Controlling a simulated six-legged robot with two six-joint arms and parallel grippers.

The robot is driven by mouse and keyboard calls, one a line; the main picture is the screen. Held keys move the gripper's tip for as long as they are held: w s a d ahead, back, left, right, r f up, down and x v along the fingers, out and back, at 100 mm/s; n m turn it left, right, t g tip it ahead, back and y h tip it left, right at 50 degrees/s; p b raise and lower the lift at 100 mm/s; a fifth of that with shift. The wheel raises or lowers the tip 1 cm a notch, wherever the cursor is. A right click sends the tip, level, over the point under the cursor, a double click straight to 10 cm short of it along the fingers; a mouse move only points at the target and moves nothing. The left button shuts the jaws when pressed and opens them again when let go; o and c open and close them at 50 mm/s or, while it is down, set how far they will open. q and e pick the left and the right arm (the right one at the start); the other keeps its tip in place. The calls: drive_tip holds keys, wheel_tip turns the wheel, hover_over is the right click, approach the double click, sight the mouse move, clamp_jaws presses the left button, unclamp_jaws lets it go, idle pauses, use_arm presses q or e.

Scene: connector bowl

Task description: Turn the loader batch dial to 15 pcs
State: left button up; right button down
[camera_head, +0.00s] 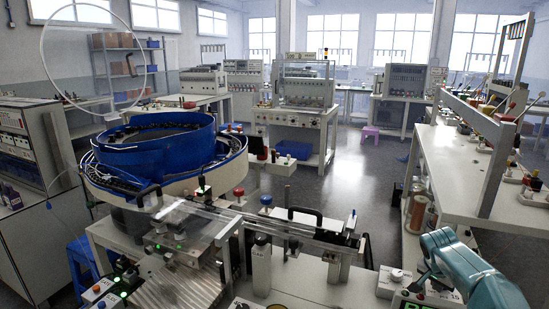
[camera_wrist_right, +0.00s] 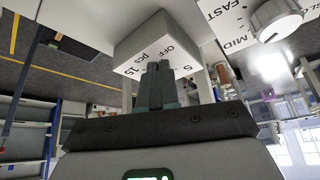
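The batch dial sits on a white box (camera_wrist_right: 150,32) in the right wrist view. Its face (camera_wrist_right: 190,62) carries the printed marks OFF, 5, 15 and pcs. My right gripper (camera_wrist_right: 163,76) is in front of the middle of this face, with its dark fingers close together. The fingers hide the dial's knob and pointer, so the setting and any grip on the knob cannot be made out. In the head view my teal right arm (camera_head: 462,268) comes in at the lower right, over the machine's front. My left gripper is not in view.
A white knob (camera_wrist_right: 276,18) with FAST and MID marks is beside the dial box. The blue bowl feeder (camera_head: 160,145) stands left, and a workbench (camera_head: 460,160) stands right.

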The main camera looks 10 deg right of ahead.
drive_tip(key=shift+w+a+r+p, duration=0.1)
drive_tip(key=shift+w+a+p, duration=0.05)
drive_tip(key=shift+w+p, duration=0.2)
drive_tip(key=shift+w, duration=0.15)
idle(0.4)
drive_tip(key=shift+a+f+b, duration=0.2)
drive_tip(key=shift+b, duration=0.2)
drive_tip(key=shift+a, duration=0.15)
wheel_tip(320, 180, up, 6)
drive_tip(key=p, duration=0.4)
drive_tip(key=shift+p, duration=0.3)
drive_tip(key=shift+r, duration=0.1)
